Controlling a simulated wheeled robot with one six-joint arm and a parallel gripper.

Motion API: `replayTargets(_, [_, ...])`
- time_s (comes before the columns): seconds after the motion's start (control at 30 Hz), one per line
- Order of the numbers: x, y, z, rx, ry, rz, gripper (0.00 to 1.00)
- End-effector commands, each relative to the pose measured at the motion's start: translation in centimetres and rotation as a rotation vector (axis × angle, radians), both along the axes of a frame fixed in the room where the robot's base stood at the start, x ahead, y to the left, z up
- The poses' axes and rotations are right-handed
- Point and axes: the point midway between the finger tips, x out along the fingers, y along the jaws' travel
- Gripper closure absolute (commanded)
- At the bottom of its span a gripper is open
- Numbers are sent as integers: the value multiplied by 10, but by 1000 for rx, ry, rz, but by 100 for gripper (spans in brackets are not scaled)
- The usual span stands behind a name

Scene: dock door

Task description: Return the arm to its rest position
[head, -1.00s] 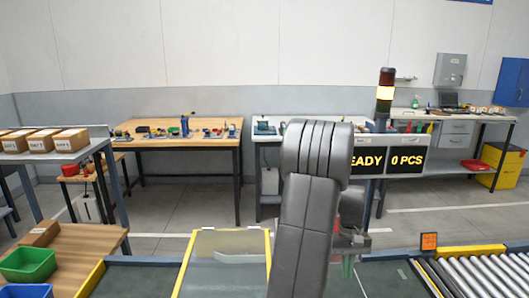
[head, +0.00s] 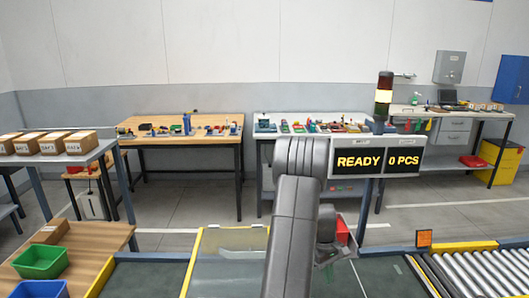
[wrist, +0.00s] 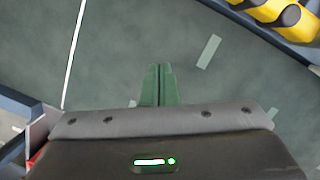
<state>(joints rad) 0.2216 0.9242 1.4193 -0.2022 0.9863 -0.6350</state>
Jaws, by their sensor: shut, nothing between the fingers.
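My arm (head: 295,215) rises in the middle of the head view, bent at its elbow in front of the benches. In the wrist view my gripper (wrist: 158,72) shows two green fingers pressed together with nothing between them. It points at the dark green surface (wrist: 120,60), apart from any object. In the head view the gripper is mostly hidden behind my arm.
A conveyor with a yellow-edged clear panel (head: 225,262) lies in front, with rollers (head: 490,275) at right. A READY display (head: 360,162) and light tower (head: 383,95) stand behind the arm. Green (head: 40,262) and blue bins sit at left.

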Motion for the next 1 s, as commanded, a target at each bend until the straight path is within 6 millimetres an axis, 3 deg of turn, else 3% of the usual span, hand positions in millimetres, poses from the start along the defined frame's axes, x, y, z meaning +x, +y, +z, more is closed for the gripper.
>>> replayTargets(0.27, [35,45,4,0,3,316,100])
replayTargets(0.3, [43,50,-4,-1,-3,306,100])
replayTargets(0.47, [64,74,-3,-1,-3,301,100])
replayTargets(0.5, [65,73,10,-1,-5,298,100])
replayTargets(0.7, [70,80,50,-1,-5,295,100])
replayTargets(1.0, [76,87,90,0,-1,294,100])
